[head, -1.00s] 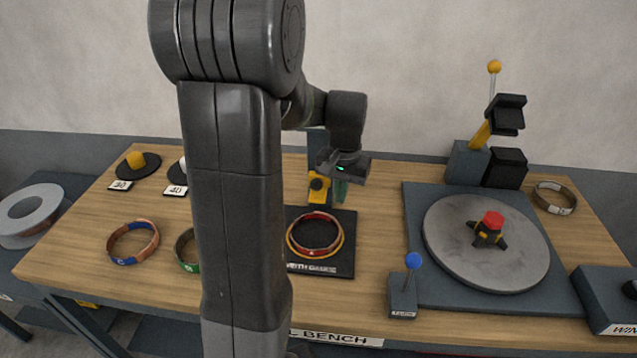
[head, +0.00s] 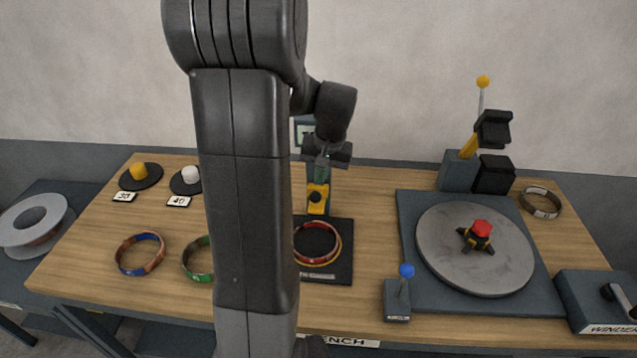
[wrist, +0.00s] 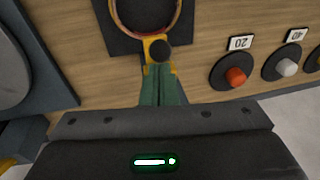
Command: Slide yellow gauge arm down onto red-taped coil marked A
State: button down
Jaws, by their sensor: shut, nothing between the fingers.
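The yellow gauge arm (head: 317,199) with a dark round knob stands at the back edge of a black pad (head: 342,272). It also shows in the wrist view (wrist: 153,41).
A blue-taped coil (head: 139,254) and a green-taped coil (head: 191,258) lie to the left. Black discs with yellow (head: 138,171) and white (head: 190,174) knobs stand behind. A blue-knobbed lever (head: 398,298) and a grey turntable (head: 447,259) are to the right.

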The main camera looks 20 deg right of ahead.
jog(key=shift+w+a+f+p, duration=0.1)
jog(key=shift+w+f+p, duration=0.1)
jog(key=shift+f, duration=0.75)
jog(key=shift+w+a+f+p, duration=0.1)
jog(key=shift+w+f, duration=0.05)
jog(key=shift+f, duration=0.75)
notch_tip(320, 180, down, 7)
jog(key=b, duration=0.5)
jog(key=shift+s+f+b, duration=0.2)
jog(key=shift+s+b, duration=0.05)
jog(key=shift+b, duration=0.1)
jog(key=shift+a+f, duration=0.1)
jog(key=shift+a, duration=0.05)
jog(key=p, duration=0.2)
send_near(316, 193)
jog(key=shift+s+d, duration=0.4)
jog(key=shift+s, duration=0.35)
